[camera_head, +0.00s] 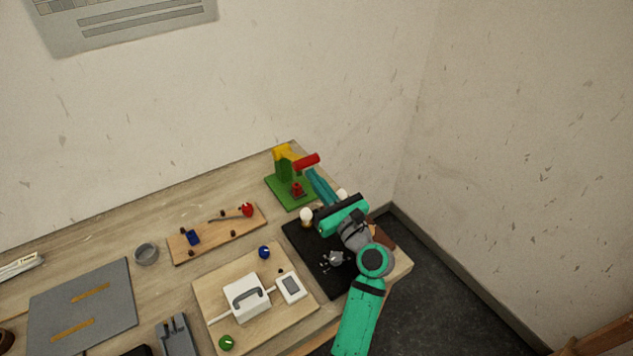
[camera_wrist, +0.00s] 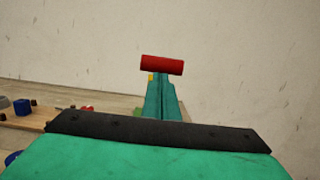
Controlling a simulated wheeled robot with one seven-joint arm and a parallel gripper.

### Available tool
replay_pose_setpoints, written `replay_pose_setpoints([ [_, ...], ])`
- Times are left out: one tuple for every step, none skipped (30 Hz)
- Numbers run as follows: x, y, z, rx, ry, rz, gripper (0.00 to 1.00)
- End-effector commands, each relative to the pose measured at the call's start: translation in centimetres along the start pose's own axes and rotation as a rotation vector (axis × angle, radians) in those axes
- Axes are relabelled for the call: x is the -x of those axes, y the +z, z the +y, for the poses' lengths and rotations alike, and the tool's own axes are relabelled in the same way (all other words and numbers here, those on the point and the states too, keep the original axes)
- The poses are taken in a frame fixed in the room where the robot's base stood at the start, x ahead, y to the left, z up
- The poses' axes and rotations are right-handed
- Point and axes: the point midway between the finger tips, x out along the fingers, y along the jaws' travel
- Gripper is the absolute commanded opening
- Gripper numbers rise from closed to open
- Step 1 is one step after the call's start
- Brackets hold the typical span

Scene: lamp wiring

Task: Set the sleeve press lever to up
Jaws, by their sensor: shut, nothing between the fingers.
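The sleeve press (camera_head: 278,177) stands at the table's far right corner on a green base plate (camera_head: 291,194). It has a green post, a yellow arm (camera_head: 284,152) on top and a small red part low down. Its red lever grip (camera_head: 307,160) sticks out to the right at the height of the post's top. In the wrist view the red grip (camera_wrist: 162,65) lies crosswise just beyond my fingertips. My gripper (camera_head: 312,173) is shut and empty, its teal fingers close to the grip's near side. I cannot tell whether they touch it. The fingers (camera_wrist: 158,78) hide the press's lower part in the wrist view.
A black mat (camera_head: 303,250) with pale bulbs and small parts lies under my arm. A wooden board (camera_head: 216,239) with blue and red parts lies left of the press. A larger board (camera_head: 213,286) holds a white box (camera_head: 245,297). The wall is close behind.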

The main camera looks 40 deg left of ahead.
Motion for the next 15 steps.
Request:
replay_pose_setpoints([
  [0.0, 0.0, 0.0, 0.000, 0.000, 0.000, 0.00],
  [0.0, 0.1, 0.0, 0.000, 0.000, 0.000, 0.00],
  [-0.1, 0.3, 0.0, 0.001, 0.000, -0.001, 0.00],
  [-0.2, 0.5, -0.1, 0.001, 0.000, -0.001, 0.00],
  [-0.3, 0.8, -0.1, 0.002, 0.000, -0.002, 0.00],
  [-0.5, 1.3, -0.1, 0.003, -0.001, -0.003, 0.00],
  [-0.6, 1.6, -0.1, 0.003, -0.001, -0.003, 0.00],
  [-0.6, 1.7, -0.1, 0.002, -0.002, -0.002, 0.00],
  [-0.7, 1.7, -0.1, 0.001, -0.002, -0.001, 0.00],
  [-0.6, 1.7, -0.1, 0.001, -0.003, 0.000, 0.00],
  [-0.6, 1.7, -0.2, 0.000, -0.003, 0.000, 0.00],
  [-0.6, 1.7, -0.2, 0.001, -0.003, 0.000, 0.00],
  [-0.6, 1.7, -0.2, 0.000, -0.003, 0.000, 0.00],
  [-0.6, 1.7, -0.2, 0.001, -0.003, 0.000, 0.00],
  [-0.6, 1.7, -0.2, 0.000, -0.003, 0.000, 0.00],
])
